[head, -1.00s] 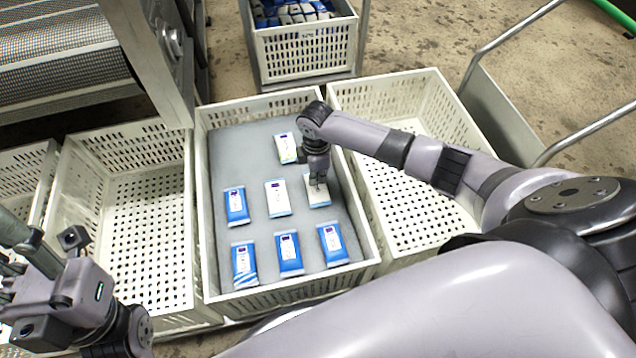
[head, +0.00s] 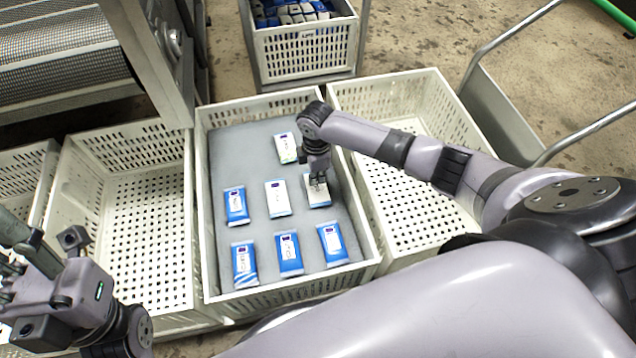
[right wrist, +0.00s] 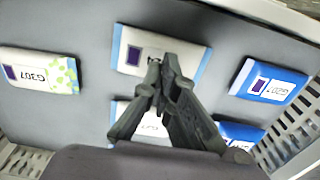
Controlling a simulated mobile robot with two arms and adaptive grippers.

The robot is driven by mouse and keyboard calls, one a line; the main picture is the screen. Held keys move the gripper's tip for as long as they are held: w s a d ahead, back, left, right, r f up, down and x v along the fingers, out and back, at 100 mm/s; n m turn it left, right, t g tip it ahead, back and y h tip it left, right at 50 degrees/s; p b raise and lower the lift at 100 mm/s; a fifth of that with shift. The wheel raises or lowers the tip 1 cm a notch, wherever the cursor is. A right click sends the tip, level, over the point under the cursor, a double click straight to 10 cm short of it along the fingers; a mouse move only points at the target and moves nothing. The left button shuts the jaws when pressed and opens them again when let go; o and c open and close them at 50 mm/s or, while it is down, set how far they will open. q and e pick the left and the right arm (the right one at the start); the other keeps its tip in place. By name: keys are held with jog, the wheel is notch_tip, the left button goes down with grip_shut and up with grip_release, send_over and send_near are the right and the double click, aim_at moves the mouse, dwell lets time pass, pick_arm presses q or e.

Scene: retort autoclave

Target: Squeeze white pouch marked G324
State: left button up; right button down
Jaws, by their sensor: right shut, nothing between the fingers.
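A white pouch with light blue ends (head: 319,196) lies flat on the grey mat in the middle basket, right of centre. My right gripper (head: 318,179) points down onto this pouch, shut and empty. In the right wrist view the closed fingertips (right wrist: 157,66) are over the middle of the pouch (right wrist: 128,55) and hide most of its label, so its code cannot be read. I cannot tell if the tips press on it. My left gripper (head: 14,275) is at the lower left, away from the pouches; its finger opening is unclear.
The middle basket (head: 210,262) also holds a green-dotted pouch marked G307 (right wrist: 40,71), another white pouch (head: 277,197) and several blue pouches (head: 236,205). Empty baskets stand left (head: 130,222) and right (head: 418,215). A filled basket (head: 305,55) stands behind. A metal cart rail (head: 585,132) is at the right.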

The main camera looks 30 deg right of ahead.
jog(key=shift+f+b, duration=0.55)
jog(key=shift+f, duration=0.45)
jog(key=shift+f, duration=0.1)
jog(key=shift+s+f, duration=0.2)
dwell(1.2)
